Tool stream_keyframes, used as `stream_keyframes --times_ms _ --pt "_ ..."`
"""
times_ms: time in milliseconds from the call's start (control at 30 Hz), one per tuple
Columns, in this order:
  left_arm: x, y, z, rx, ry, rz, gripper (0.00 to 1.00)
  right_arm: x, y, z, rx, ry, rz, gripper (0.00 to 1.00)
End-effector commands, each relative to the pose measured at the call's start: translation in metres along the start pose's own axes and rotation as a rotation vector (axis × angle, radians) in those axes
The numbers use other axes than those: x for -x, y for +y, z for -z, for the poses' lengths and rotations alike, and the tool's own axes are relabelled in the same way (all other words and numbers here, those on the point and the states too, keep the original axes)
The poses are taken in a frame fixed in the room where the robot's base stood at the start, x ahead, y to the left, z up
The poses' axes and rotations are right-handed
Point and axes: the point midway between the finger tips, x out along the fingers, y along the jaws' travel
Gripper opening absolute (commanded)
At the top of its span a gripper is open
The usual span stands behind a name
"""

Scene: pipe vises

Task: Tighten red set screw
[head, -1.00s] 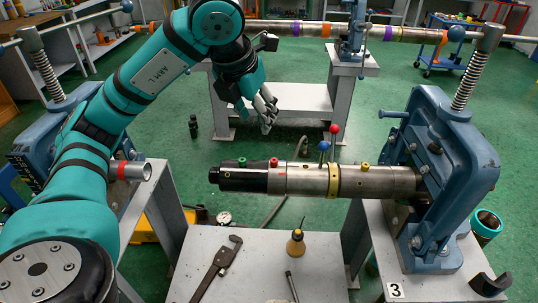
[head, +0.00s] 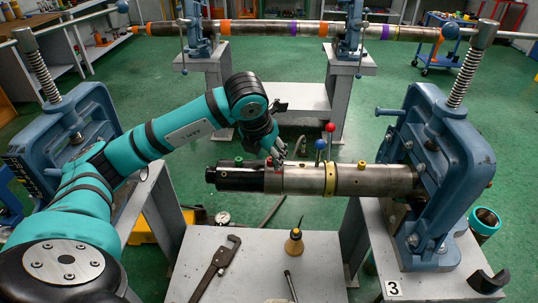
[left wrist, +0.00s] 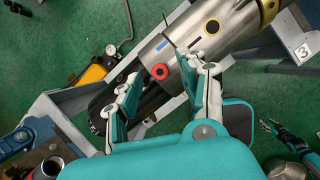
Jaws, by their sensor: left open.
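The red set screw (left wrist: 160,71) shows in the left wrist view as a red ring with a dark centre, on top of the steel pipe tool (head: 300,178). My left gripper (head: 277,158) is over the tool, pointing down. In the left wrist view its two fingers (left wrist: 161,72) are spread, one on each side of the red screw, with nothing between them. I cannot tell whether they touch the tool. In the head view the gripper hides the red screw. My right gripper (left wrist: 274,128) shows small at the right of the left wrist view; its finger state is unclear.
A green screw (head: 239,162), a yellow screw (head: 362,164) and levers with blue (head: 320,144) and red (head: 330,127) balls stand on the tool. A blue vise (head: 430,170) holds its right end.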

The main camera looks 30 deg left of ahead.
Motion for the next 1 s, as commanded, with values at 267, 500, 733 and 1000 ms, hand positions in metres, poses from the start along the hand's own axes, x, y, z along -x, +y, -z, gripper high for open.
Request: stream_keyframes --times_ms 267,500,733,1000 --pt "-0.01 0.0 0.0 0.0 0.0 0.0 0.42 0.001 -0.004 -0.001 0.0 -0.001 0.004 0.42" --pt "-0.009 0.0 0.0 0.0 0.0 0.0 0.29 0.001 0.001 -0.002 0.002 -0.003 -0.001 0.42" --pt "-0.009 0.0 0.0 0.0 -0.001 0.0 0.0 0.001 0.005 -0.003 0.001 -0.004 -0.006 0.42" --pt "-0.014 0.002 0.002 -0.061 -0.002 0.025 0.0 -0.014 0.005 -0.005 0.0 -0.004 -0.007 0.42"
